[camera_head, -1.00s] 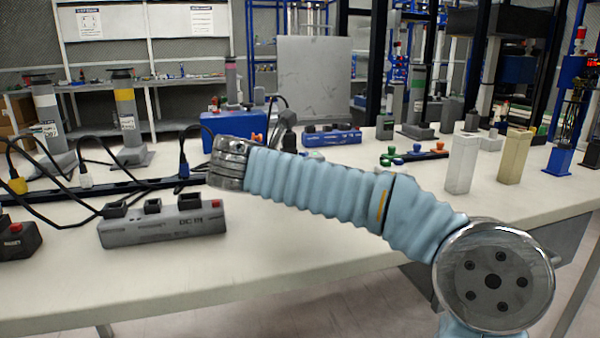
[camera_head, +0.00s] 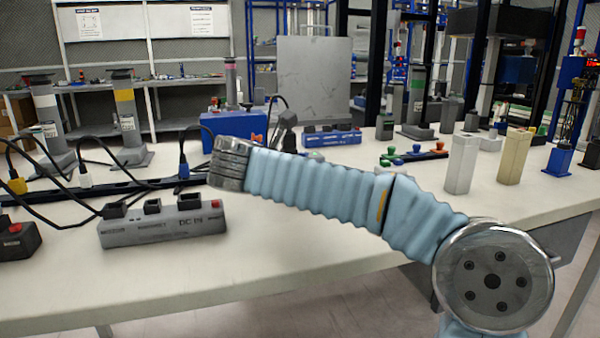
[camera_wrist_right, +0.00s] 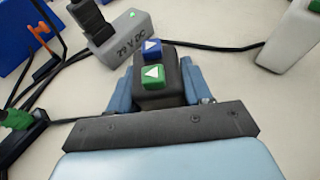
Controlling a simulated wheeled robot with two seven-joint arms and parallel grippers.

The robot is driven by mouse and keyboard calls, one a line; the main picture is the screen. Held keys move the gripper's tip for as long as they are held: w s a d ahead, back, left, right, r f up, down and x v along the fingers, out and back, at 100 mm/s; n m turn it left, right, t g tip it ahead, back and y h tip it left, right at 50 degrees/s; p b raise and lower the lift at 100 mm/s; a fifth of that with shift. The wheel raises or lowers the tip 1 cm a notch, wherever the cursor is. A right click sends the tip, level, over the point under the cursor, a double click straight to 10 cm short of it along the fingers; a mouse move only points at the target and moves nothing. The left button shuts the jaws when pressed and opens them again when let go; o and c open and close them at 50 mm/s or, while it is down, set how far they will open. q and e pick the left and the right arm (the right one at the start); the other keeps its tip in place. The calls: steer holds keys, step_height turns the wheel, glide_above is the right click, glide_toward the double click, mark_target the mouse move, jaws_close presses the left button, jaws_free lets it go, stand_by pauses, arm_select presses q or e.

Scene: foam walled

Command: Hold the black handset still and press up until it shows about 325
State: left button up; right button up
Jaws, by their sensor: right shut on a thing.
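In the right wrist view the black handset (camera_wrist_right: 158,96) stands between the two blue fingers of my right gripper (camera_wrist_right: 160,72). The gripper is shut on it, with a finger along each side. Its top face carries a blue button (camera_wrist_right: 152,48) and a green button (camera_wrist_right: 153,76), each with a white triangle. No display or number on the handset shows. In the head view my right arm reaches in from the lower right, and its wrist hides the handset and the fingers. My left gripper is in neither view.
A pale block (camera_wrist_right: 290,42) is at right. A grey DC IN strip (camera_head: 165,228), a red-button box (camera_head: 15,240) and cables lie on the left of the white table (camera_head: 300,262).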

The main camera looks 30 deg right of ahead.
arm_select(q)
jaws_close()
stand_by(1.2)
